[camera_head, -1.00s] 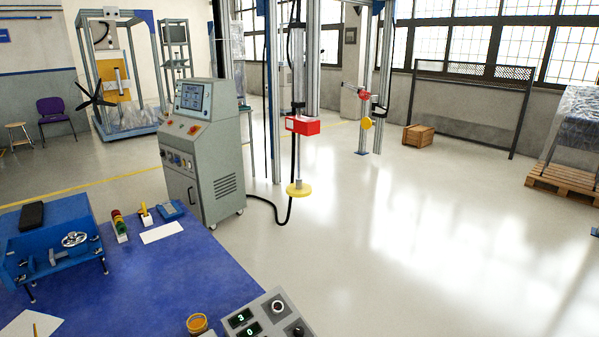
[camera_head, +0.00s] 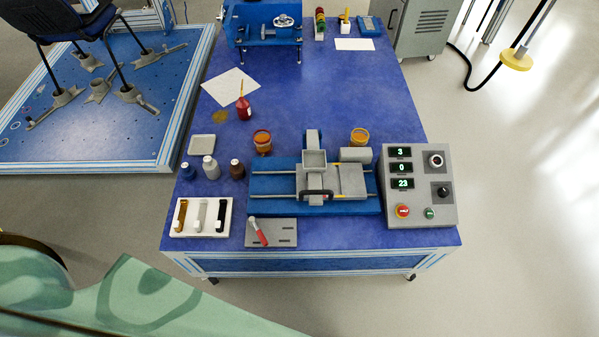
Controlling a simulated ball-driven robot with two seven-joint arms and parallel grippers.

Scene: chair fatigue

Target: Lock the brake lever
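I cannot tell for certain which part is the brake lever. A red-handled lever (camera_head: 258,232) with a pale tip lies across a flat grey slotted plate (camera_head: 283,232) at the table's front edge. Behind it stands a blue-based fixture (camera_head: 275,186) with a grey sliding carriage, and a dark curved handle (camera_head: 317,193) on the carriage's front. A grey control box (camera_head: 419,207) with green digits 3, 0 and 23, knobs and a red button stands to the right. Neither of my grippers is in view.
These stand on a blue table (camera_head: 330,90). Small bottles (camera_head: 210,168), a white tray (camera_head: 201,217) of samples and orange jars (camera_head: 262,141) crowd the left and back of the fixture. A chair on a blue platform (camera_head: 100,130) is at left.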

